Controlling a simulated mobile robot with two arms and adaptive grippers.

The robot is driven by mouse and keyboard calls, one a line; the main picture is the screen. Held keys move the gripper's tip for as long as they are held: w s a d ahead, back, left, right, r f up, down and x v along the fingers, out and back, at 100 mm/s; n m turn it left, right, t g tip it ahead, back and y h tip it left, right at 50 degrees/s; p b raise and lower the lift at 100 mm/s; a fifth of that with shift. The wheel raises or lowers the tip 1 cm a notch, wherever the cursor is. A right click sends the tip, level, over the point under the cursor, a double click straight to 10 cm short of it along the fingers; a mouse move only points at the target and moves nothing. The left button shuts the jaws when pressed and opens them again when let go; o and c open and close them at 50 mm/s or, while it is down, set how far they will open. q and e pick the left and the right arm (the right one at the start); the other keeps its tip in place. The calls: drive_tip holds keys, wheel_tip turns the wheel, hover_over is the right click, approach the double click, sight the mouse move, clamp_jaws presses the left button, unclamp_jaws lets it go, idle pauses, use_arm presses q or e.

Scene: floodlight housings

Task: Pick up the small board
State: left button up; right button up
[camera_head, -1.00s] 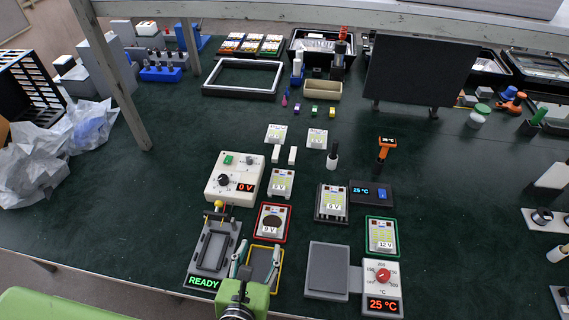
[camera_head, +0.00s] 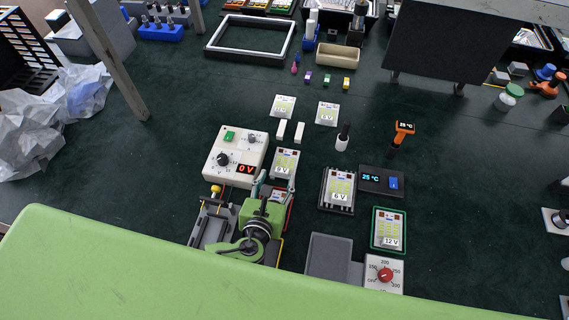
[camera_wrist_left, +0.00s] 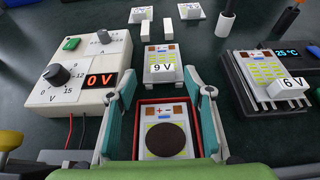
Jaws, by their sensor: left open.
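Several small boards with yellow-marked tops lie on the green table, so I cannot tell which one is meant. One board with a dark round patch (camera_wrist_left: 165,139) sits in a red-rimmed tray (camera_wrist_left: 135,128). A board tagged 9 V (camera_head: 284,163) lies just beyond it; it also shows in the left wrist view (camera_wrist_left: 165,62). My left gripper (camera_head: 274,188) is open and empty. In the left wrist view its fingers (camera_wrist_left: 160,95) stand on both sides of the red-rimmed tray, with the 9 V board ahead. My right gripper is not in view.
A power supply reading 0 V (camera_head: 235,155) stands close at left. A 6 V board (camera_head: 340,188) on a black holder, a 12 V board (camera_head: 388,229) in a green-rimmed tray and a dial unit (camera_head: 384,274) are at right. A dark panel (camera_head: 440,45) stands at the back.

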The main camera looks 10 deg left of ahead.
sight(281, 172)
use_arm(q)
drive_tip(key=shift+w+f, duration=0.1)
drive_tip(key=shift+w, duration=0.05)
drive_tip(key=shift+w+f, duration=0.1)
drive_tip(key=shift+w, duration=0.2)
drive_tip(key=x, duration=0.3)
drive_tip(key=shift+d+f+p, duration=0.25)
drive_tip(key=shift+p, duration=0.1)
drive_tip(key=shift+w+f, duration=0.3)
drive_tip(key=shift+w, duration=0.15)
drive_tip(key=c, duration=1.2)
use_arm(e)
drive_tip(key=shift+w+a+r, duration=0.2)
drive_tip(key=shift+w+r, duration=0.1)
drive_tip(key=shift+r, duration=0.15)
